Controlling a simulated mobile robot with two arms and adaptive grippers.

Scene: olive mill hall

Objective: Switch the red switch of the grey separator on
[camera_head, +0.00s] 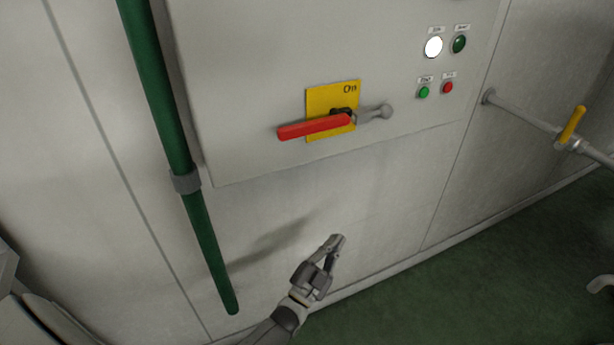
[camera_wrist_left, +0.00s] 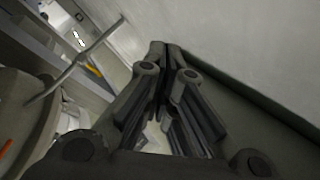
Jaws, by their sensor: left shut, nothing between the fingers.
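The red switch (camera_head: 314,127) is a long lever handle on a yellow plate (camera_head: 347,97) marked "On" at its upper right. The handle lies roughly level and points left, slightly down, away from the mark. The plate is on the front of the grey separator's cabinet (camera_head: 240,70). My left gripper (camera_head: 337,239) is below the cabinet, well under the switch and apart from it. It is shut and empty. In the left wrist view its fingers (camera_wrist_left: 165,47) are together. The switch cannot be made out there. My right gripper is not in view.
A green pipe (camera_head: 160,85) runs down the left side. Round lamps and buttons (camera_head: 434,47) are at the cabinet's upper right. A grey pipe with a yellow handle (camera_head: 571,124) sticks out at the right.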

